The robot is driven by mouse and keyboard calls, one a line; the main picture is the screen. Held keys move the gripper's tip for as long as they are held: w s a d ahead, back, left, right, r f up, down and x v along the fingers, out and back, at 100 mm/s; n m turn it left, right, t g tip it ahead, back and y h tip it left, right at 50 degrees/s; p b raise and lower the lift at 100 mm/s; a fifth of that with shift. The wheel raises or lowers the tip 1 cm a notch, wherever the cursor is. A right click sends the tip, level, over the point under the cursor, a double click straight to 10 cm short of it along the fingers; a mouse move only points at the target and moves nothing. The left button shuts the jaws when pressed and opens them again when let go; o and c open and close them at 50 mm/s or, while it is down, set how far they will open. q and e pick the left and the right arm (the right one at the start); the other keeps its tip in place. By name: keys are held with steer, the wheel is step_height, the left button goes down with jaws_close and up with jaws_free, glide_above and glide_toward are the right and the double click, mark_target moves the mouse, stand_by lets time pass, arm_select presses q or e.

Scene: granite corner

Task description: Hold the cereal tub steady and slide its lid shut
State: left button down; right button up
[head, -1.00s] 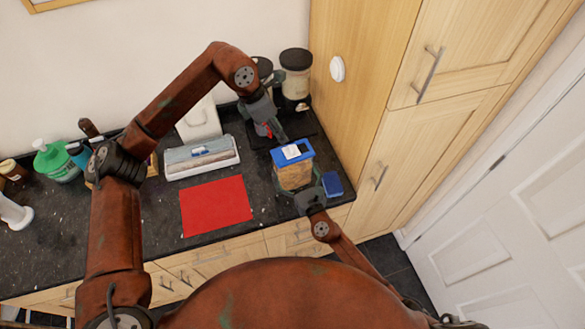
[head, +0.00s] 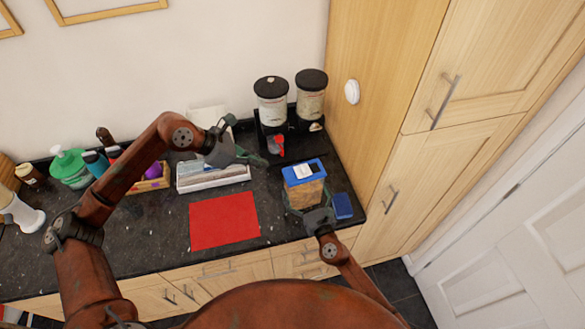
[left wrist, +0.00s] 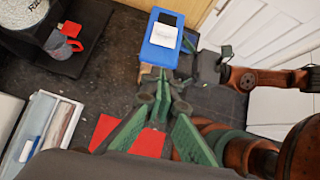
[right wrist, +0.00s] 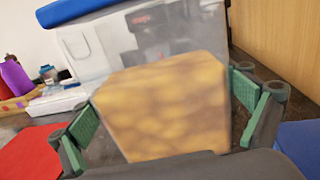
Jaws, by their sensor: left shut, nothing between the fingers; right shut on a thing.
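The cereal tub (head: 304,194) is a clear box filled with tan cereal, upright on the dark counter. Its blue lid (head: 290,173) carries a white patch and a dark patch on top; I cannot tell whether the dark patch is an opening. The lid also shows in the left wrist view (left wrist: 157,51). My right gripper (head: 306,208) is shut around the tub's lower body, with a finger on each side in the right wrist view (right wrist: 165,110). My left gripper (head: 264,161) is shut and empty, left of the tub and apart from it; its fingertips meet in the left wrist view (left wrist: 161,75).
Two black-topped dispensers (head: 271,100) stand behind the tub near the tall wooden cabinet (head: 375,90). A blue block (head: 342,206) lies close right of the tub. A red mat (head: 223,220) and a white tray (head: 212,184) lie to the left.

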mark_target(301, 171)
arm_select(q)
steer(key=shift+s+a, duration=0.25)
steer(key=shift+a, duration=0.1)
steer(key=shift+d, duration=0.1)
steer(key=x, duration=0.9)
steer(key=shift+w+d+f, duration=0.2)
steer(key=shift+d, duration=0.05)
steer(key=d, duration=0.1)
steer(key=w+d, duration=0.1)
steer(key=d, duration=0.1)
steer(key=shift+w+f, duration=0.1)
steer(key=shift+w, duration=0.05)
steer(key=shift+w+d, duration=0.2)
steer(key=shift+d, duration=0.2)
